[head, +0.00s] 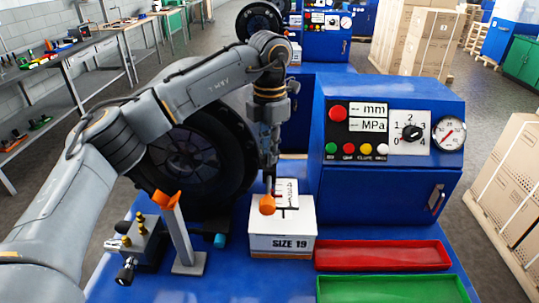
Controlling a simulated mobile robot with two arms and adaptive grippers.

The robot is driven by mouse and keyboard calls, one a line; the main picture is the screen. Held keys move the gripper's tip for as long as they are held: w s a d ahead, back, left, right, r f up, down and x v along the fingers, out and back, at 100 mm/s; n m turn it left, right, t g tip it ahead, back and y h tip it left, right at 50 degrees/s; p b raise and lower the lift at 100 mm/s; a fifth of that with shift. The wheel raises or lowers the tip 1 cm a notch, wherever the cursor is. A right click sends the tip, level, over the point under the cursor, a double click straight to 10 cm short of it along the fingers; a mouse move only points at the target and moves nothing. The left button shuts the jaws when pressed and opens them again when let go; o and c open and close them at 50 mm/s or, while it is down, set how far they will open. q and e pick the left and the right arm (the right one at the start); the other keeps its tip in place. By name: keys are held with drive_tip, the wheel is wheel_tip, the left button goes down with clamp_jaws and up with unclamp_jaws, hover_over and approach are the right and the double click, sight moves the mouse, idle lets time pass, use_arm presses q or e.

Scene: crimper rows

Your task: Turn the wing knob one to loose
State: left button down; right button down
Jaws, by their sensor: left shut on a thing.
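An orange wing-shaped knob (167,199) sits at the top of a grey post (181,236) on the blue bench. I cannot tell which orange part is wing knob one. My right gripper is not in view.
A white box marked SIZE 19 (282,243) stands below the left gripper. Red (382,254) and green (390,290) trays lie right of it. A blue control box (388,185) stands behind them. A grey block with brass fittings (143,245) is left of the post.

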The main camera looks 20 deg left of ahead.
use_arm(q)
drive_tip(key=n+b, duration=0.2)
drive_tip(key=n, duration=0.3)
drive_tip(key=shift+n, duration=0.3)
drive_tip(key=n+b, duration=0.1)
drive_tip(key=n, duration=0.3)
drive_tip(key=shift+n, duration=0.4)
drive_tip(key=c, duration=1.4)
unclamp_jaws()
wheel_tip(320, 180, up, 12)
